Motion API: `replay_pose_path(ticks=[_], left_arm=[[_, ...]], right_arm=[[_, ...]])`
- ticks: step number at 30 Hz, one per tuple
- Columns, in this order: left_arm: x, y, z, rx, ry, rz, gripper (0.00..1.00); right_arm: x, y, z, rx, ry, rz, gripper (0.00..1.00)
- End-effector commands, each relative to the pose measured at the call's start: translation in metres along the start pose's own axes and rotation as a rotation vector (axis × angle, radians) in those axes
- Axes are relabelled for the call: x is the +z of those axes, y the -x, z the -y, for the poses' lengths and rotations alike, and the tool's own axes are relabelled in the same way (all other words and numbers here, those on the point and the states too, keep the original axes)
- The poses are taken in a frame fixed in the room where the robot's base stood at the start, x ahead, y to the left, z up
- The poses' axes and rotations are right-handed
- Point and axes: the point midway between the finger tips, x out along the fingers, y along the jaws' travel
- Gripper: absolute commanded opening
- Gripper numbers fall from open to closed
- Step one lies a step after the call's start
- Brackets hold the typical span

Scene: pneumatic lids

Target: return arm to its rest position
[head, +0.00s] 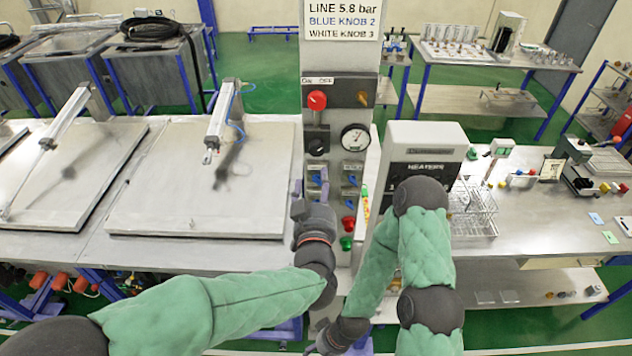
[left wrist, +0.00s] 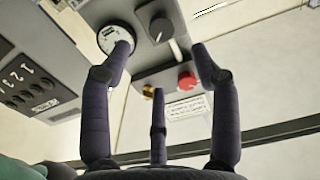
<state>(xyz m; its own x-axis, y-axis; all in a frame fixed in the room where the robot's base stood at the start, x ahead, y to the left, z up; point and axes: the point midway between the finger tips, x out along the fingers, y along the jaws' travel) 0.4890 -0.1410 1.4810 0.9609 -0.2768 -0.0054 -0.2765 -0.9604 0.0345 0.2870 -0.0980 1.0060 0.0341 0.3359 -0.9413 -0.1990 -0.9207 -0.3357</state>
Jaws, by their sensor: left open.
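My left arm comes in from the left in the head view. Its gripper (head: 298,198) is in front of the left edge of the grey control panel (head: 342,95), below the black knob (head: 317,139). In the left wrist view the gripper (left wrist: 165,65) has its fingers spread, with nothing between them. Beyond them are the round gauge (left wrist: 113,38), a black knob (left wrist: 159,26) and the red knob (left wrist: 187,80). My right arm hangs down in front of the heater box, with its gripper (head: 330,342) low at the bottom edge, partly seen; its jaws are unclear.
Left of the panel are benches with large flat lids (head: 205,185) and pneumatic cylinders (head: 222,110). Right of it stand the white heater box (head: 428,140), a wire rack (head: 472,208) and a bench (head: 530,215) with small items. Blue valve handles (head: 352,180) and push buttons (head: 347,242) are close to the left gripper.

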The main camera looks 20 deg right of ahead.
Motion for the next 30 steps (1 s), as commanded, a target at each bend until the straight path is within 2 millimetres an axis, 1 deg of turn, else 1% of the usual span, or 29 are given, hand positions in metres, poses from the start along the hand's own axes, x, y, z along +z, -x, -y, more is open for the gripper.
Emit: replay_pose_path(ticks=[11, 14, 17, 20, 21, 23, 24, 26, 27, 29, 30], left_arm=[[0.001, -0.001, 0.0, -0.001, 0.0, 0.001, 0.62], [0.015, -0.004, 0.005, -0.002, -0.002, 0.019, 0.62], [0.052, -0.01, 0.018, -0.003, -0.006, 0.07, 0.62], [0.109, -0.018, 0.038, -0.005, -0.003, 0.153, 0.62], [0.135, -0.021, 0.047, -0.005, 0.0, 0.192, 0.62], [0.173, -0.022, 0.06, -0.006, 0.007, 0.253, 0.62], [0.198, -0.022, 0.07, -0.008, 0.014, 0.293, 0.62], [0.234, -0.021, 0.083, -0.01, 0.026, 0.354, 0.62], [0.259, -0.019, 0.092, -0.011, 0.035, 0.395, 0.62], [0.295, -0.014, 0.105, -0.015, 0.052, 0.458, 0.62], [0.32, -0.009, 0.114, -0.019, 0.063, 0.501, 0.62]], right_arm=[[0.0, 0.0, 0.0, 0.0, 0.0, 0.0, 0.63], [0.0, -0.005, -0.002, 0.0, 0.0, 0.0, 0.63], [-0.001, -0.019, -0.007, 0.0, 0.0, 0.0, 0.63], [-0.001, -0.038, -0.014, 0.0, 0.0, 0.0, 0.63], [-0.002, -0.047, -0.017, 0.0, 0.0, 0.0, 0.63], [-0.002, -0.059, -0.021, 0.0, 0.0, 0.0, 0.63], [-0.002, -0.066, -0.024, 0.0, 0.0, 0.0, 0.63], [-0.003, -0.077, -0.028, 0.0, 0.0, 0.0, 0.63], [-0.003, -0.084, -0.03, 0.0, 0.0, 0.0, 0.63], [-0.004, -0.095, -0.034, 0.0, 0.0, 0.0, 0.63], [-0.004, -0.103, -0.037, 0.0, 0.0, 0.0, 0.63]])
